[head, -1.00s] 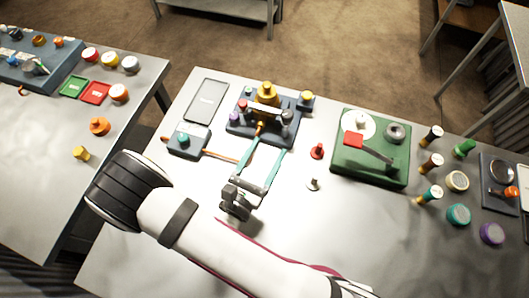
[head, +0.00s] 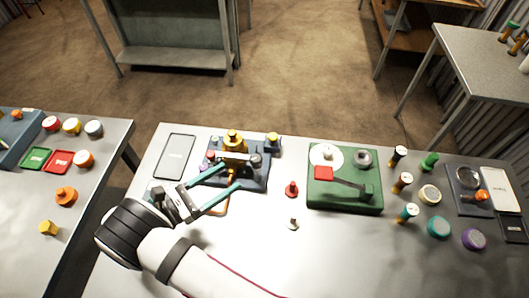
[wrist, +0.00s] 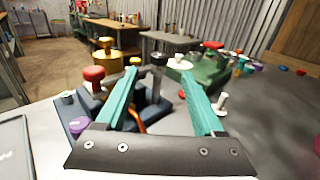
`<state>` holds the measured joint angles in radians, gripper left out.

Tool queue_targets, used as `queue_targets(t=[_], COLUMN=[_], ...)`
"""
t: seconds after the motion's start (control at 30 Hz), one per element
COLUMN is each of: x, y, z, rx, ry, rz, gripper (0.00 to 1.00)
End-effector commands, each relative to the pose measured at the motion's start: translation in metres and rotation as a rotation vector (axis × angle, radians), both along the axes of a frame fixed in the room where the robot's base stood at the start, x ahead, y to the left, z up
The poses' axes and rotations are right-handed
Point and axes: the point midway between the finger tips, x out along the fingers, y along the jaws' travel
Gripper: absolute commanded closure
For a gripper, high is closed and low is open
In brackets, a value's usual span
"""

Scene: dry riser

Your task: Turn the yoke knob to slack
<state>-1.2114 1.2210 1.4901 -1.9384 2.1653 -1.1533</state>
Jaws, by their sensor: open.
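A dark blue fixture (head: 262,183) stands on the metal table, with a tall brass-yellow knob (head: 232,139) on its crossbar. That knob also shows at the back left in the wrist view (wrist: 105,47). A red knob (wrist: 94,76) and a purple knob (wrist: 78,125) are at its left, and a grey knob (head: 255,160) at its right. No label shows which one is the yoke knob. My gripper (head: 229,176) is open, its teal fingers apart and pointing at the fixture's near side. The fingers partly hide the fixture.
A green board (head: 322,201) with a red-ended lever stands to the right. A small red peg (head: 291,188) and white peg (head: 293,223) stand between. A tablet (head: 176,156) lies left of the fixture. Several loose knobs fill the right end; the table's front middle is clear.

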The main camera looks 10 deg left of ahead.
Motion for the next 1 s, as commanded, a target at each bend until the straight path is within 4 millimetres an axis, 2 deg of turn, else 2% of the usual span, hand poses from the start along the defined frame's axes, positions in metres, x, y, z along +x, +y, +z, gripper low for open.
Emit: queue_targets(t=[0.1,0.3,0.5,0.87,1.0], x=[0.025,0.062,0.086,0.093,0.093], y=[-0.025,-0.062,-0.085,-0.091,-0.091], z=[0.001,0.0,0.0,0.0,0.0], rx=[-0.001,0.001,0.001,0.001,0.001], ry=[0.0,-0.001,0.001,-0.001,-0.001], rz=[-0.003,-0.001,0.003,0.006,0.006], gripper=[0.31,0.31,0.31,0.31,0.52])
